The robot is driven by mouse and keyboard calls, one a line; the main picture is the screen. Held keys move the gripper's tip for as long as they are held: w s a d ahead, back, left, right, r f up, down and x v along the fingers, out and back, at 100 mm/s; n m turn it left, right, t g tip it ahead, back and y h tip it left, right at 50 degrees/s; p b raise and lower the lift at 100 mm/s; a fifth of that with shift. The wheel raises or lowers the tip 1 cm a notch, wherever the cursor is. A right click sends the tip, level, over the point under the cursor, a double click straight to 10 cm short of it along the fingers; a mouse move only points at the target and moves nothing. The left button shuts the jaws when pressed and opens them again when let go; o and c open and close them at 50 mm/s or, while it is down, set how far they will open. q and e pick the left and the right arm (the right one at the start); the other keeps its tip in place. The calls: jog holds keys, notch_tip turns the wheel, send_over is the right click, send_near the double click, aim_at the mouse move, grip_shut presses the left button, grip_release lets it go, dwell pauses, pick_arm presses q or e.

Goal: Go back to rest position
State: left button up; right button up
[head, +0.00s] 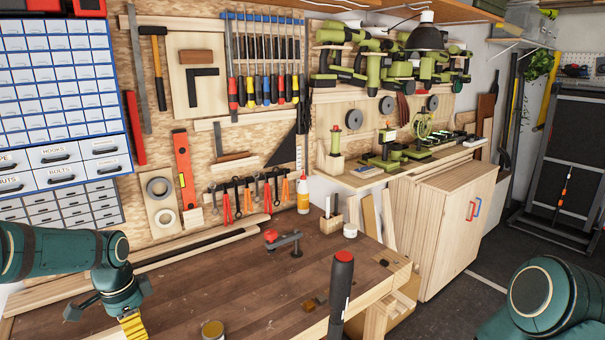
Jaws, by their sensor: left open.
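My left gripper (110,299) is at the lower left, over the left end of the workbench (190,285). Its two dark fingers are spread wide apart, and I see nothing held between them. A yellow piece with dark marks (133,327) shows just below it. I cannot tell whether they touch. My right arm (545,295) shows only as a teal link at the lower right, and its gripper is outside the picture.
A black-and-red handle (341,285) stands upright at the bench's front edge. A clamp (284,241), a glue bottle (303,194) and a small tin (213,331) are on the bench. Tools hang on the wall behind. Open floor (455,300) lies to the right.

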pick_arm(q)
jog(key=d+f+n+h+b, duration=0.1)
jog(key=d+f+n+h, duration=0.25)
jog(key=d+f, duration=1.2)
pick_arm(e)
jog(key=shift+s+a+f+b, duration=0.1)
jog(key=shift+a+f+b, duration=0.05)
jog(key=shift+f, duration=0.35)
jog(key=shift+s+a+f+b, duration=0.1)
jog(key=shift+a+f+b, duration=0.05)
jog(key=shift+f, duration=0.3)
jog(key=shift+a+f, duration=0.1)
jog(key=shift+f, duration=0.15)
jog(key=shift+c, duration=0.8)
pick_arm(q)
jog(key=s+d+f+n+t, duration=0.1)
jog(key=s+d+f+n, duration=0.7)
jog(key=s+d+f, duration=0.4)
jog(key=shift+s+f+t, duration=0.25)
jog(key=shift+s+t, duration=0.05)
jog(key=shift+s, duration=0.15)
